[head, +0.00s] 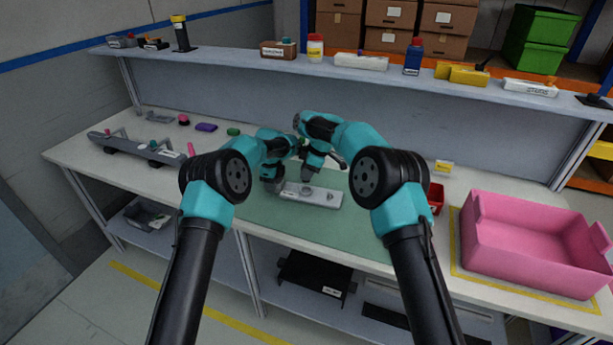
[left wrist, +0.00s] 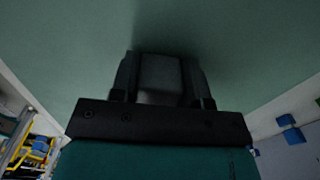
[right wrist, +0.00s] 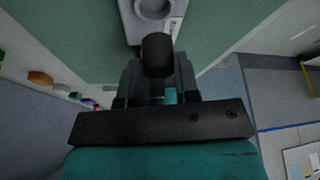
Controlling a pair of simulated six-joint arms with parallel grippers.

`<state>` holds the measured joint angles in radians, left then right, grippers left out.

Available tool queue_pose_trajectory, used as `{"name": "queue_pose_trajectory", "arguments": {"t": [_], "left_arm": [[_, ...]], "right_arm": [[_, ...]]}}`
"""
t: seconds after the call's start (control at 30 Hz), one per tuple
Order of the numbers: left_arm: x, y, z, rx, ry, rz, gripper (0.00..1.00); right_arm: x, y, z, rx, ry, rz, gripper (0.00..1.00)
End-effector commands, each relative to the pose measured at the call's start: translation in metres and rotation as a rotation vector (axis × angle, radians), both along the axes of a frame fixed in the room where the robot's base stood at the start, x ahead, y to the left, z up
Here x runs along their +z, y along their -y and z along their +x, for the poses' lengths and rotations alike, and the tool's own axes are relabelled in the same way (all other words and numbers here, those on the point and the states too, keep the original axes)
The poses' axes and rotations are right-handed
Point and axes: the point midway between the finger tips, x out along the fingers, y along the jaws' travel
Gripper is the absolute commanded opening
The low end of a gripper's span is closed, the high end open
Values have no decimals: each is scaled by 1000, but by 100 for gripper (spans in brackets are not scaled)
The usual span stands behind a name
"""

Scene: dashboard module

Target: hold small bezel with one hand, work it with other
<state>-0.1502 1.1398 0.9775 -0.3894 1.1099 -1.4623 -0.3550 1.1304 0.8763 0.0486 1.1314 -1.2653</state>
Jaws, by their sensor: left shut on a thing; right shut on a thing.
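The small bezel is a light grey plate (head: 326,197) with a round ring and a pale label, lying on the green mat. Its ringed part (right wrist: 134,20) shows at the top of the right wrist view. My left gripper (head: 272,186) is down at the bezel's left end; in the left wrist view its fingers (left wrist: 160,92) are shut on a shadowed grey piece that looks like the bezel's end. My right gripper (head: 307,178) is above the bezel, shut on a short black knob (right wrist: 157,52) that stands just short of the ring in the right wrist view.
A pink bin (head: 535,250) stands at the right of the bench. A small red tray (head: 436,198) is beside my right arm. A long grey dashboard part (head: 130,147) and several small coloured pieces lie at the left. The mat's front (head: 320,230) is clear.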

Motion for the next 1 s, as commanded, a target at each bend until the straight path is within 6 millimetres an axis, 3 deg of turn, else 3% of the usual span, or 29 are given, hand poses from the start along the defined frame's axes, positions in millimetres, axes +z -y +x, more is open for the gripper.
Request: {"name": "queue_pose_trajectory", "arguments": {"t": [0.4,0.43,0.7,1.0], "left_arm": [[0,0,0,0,0,0,4],[0,0,0,0,0,0,45],[0,0,0,0,0,0,71],[1,0,0,0,0,0,72]], "right_arm": [[8,0,0,-1,0,0,7],[8,0,0,-1,0,0,7],[8,0,0,-1,0,0,7],[8,0,0,-1,0,0,7]]}}
